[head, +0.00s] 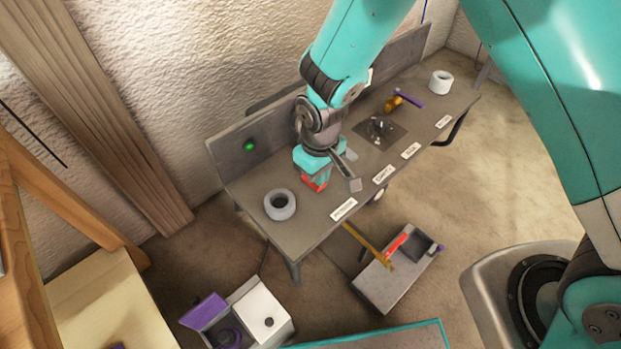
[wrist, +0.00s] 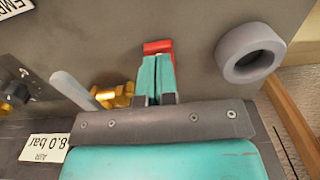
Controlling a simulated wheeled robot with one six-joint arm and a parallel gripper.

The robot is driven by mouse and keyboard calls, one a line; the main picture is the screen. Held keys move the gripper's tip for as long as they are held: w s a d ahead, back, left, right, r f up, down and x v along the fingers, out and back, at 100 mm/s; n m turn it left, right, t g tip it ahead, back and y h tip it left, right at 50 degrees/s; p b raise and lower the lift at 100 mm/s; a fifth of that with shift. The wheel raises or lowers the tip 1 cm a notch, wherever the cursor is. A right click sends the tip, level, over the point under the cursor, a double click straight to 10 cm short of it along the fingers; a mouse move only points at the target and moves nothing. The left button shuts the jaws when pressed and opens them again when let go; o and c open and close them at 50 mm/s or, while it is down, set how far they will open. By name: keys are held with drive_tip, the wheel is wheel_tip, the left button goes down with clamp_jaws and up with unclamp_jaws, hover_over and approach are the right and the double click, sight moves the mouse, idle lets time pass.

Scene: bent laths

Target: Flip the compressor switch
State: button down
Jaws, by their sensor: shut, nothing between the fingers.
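My gripper (head: 316,177) points down over the grey bench in the head view. Its two teal fingers are shut with nothing between them, seen in the wrist view (wrist: 155,62). A small red part (head: 313,186), which looks like the switch, lies at the fingertips; it also shows in the wrist view (wrist: 158,47). The fingers hide part of it, and I cannot tell whether they touch it or which way it is set. A brass fitting (wrist: 122,95) with a grey lever (wrist: 75,92) is beside the fingers.
A grey ring (head: 280,205) stands on the bench (head: 300,235) near the red part. A green light (head: 249,146) is on the back panel. A brass and purple valve (head: 393,103) and white roll (head: 441,82) stand farther along.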

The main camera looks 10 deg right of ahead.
drive_tip(key=shift+f+b, duration=0.45)
drive_tip(key=shift+f, duration=0.35)
idle(0.4)
wheel_tip(320, 180, up, 7)
drive_tip(key=p, duration=0.6)
idle(0.5)
